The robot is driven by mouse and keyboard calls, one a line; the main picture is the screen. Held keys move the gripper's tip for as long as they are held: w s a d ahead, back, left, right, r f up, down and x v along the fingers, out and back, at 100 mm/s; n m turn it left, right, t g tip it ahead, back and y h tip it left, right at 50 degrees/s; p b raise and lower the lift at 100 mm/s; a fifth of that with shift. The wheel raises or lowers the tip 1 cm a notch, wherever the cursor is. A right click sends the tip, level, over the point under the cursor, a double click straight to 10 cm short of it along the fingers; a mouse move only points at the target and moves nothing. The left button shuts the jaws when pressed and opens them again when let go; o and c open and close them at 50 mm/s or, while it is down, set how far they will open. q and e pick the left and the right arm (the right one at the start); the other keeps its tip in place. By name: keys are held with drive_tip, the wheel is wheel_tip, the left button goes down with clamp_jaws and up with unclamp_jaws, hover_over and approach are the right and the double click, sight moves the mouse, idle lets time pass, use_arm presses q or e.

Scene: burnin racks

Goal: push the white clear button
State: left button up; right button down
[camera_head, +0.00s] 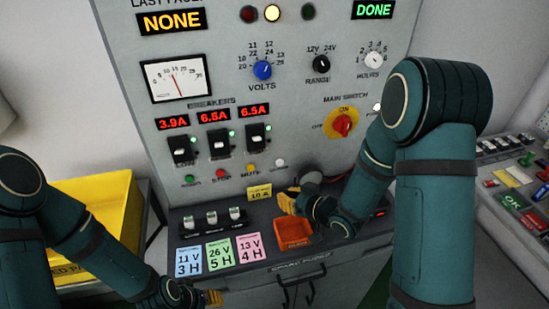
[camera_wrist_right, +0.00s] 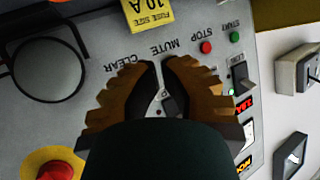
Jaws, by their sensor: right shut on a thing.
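The white clear button (camera_head: 280,163) is the right end of a row of small buttons under the breakers. In the right wrist view it is hidden behind a finger, and its CLEAR label (camera_wrist_right: 123,62) shows upside down. My right gripper (camera_head: 287,203) is low in front of the panel, below the button and apart from it in the head view. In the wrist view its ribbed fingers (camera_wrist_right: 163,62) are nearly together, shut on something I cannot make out. My left gripper (camera_head: 214,298) is at the bottom edge, partly cut off; its opening is unclear.
The row also has green (camera_head: 189,180), red (camera_head: 220,174) and yellow (camera_head: 250,168) buttons. An orange bin (camera_head: 294,232) sits on the ledge below my right gripper. A red-and-yellow main switch (camera_head: 343,123) juts out at the right. A yellow crate (camera_head: 90,205) stands at left.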

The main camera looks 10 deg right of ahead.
sight(280, 162)
drive_tip(key=shift+r, duration=0.1)
drive_tip(key=shift+s, duration=0.1)
drive_tip(key=shift+w+a+p, duration=0.2)
drive_tip(key=shift+w+p, duration=0.2)
drive_tip(key=shift+w, duration=4.1)
drive_tip(key=shift+w, duration=0.1)
drive_tip(key=shift+w, duration=0.3)
